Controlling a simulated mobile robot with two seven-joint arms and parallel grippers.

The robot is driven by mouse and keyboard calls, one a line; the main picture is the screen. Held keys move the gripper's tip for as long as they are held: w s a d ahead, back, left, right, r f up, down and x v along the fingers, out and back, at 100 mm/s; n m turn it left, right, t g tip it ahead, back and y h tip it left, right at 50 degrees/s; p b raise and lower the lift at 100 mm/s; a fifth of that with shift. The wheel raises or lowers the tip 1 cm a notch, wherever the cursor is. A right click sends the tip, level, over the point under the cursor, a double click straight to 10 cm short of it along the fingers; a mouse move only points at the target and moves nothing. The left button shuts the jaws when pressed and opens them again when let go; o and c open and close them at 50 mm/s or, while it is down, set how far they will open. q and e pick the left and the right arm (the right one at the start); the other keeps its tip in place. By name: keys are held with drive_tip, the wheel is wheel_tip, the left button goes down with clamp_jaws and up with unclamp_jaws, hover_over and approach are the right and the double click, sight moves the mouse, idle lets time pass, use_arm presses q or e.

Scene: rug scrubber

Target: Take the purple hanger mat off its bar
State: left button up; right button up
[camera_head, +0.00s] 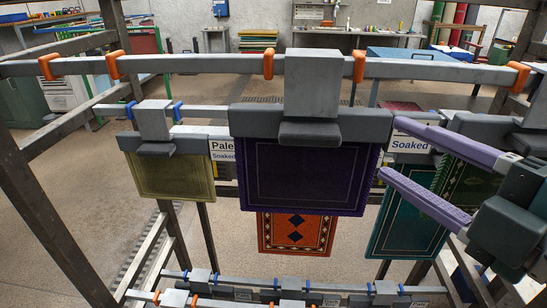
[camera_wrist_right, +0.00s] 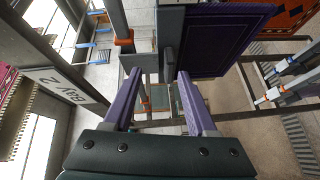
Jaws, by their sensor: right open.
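The purple mat (camera_head: 305,175) hangs flat from a wide dark grey hanger (camera_head: 255,121). The hanger's light grey block (camera_head: 313,75) sits over the front bar (camera_head: 205,66), between two orange clips. In the right wrist view the purple mat (camera_wrist_right: 215,40) is at the upper right, beside the hanger's dark end (camera_wrist_right: 170,35). My right gripper (camera_head: 389,147) has purple fingers spread apart with nothing between them. Its fingertips are just right of the hanger's right end; I cannot tell whether they touch. The fingers also show in the right wrist view (camera_wrist_right: 159,76). My left gripper is out of view.
An olive mat (camera_head: 170,178) hangs behind on the left, a teal mat (camera_head: 405,228) behind on the right. An orange patterned mat (camera_head: 297,236) shows below the purple one. Dark frame posts (camera_head: 45,215) stand at the left. Lower bars cross the bottom.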

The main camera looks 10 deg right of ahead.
sight(326, 141)
drive_tip(key=shift+w+a+f+n+y+p, duration=0.3)
drive_tip(key=shift+w+a+f+n+y, duration=0.2)
drive_tip(key=shift+w+a, duration=0.7)
drive_tip(key=shift+w+a+f+n+y+p, duration=0.35)
drive_tip(key=shift+w+a+n, duration=0.25)
drive_tip(key=shift+w, duration=1.05)
drive_tip(key=shift+w+a+f+n+y+p, duration=0.45)
drive_tip(key=shift+w+a, duration=0.45)
drive_tip(key=shift+w, duration=0.55)
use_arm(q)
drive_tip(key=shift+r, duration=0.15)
use_arm(e)
drive_tip(key=shift+r, duration=0.1)
drive_tip(key=shift+c, duration=0.3)
clamp_jaws()
drive_tip(key=shift+r, duration=0.1)
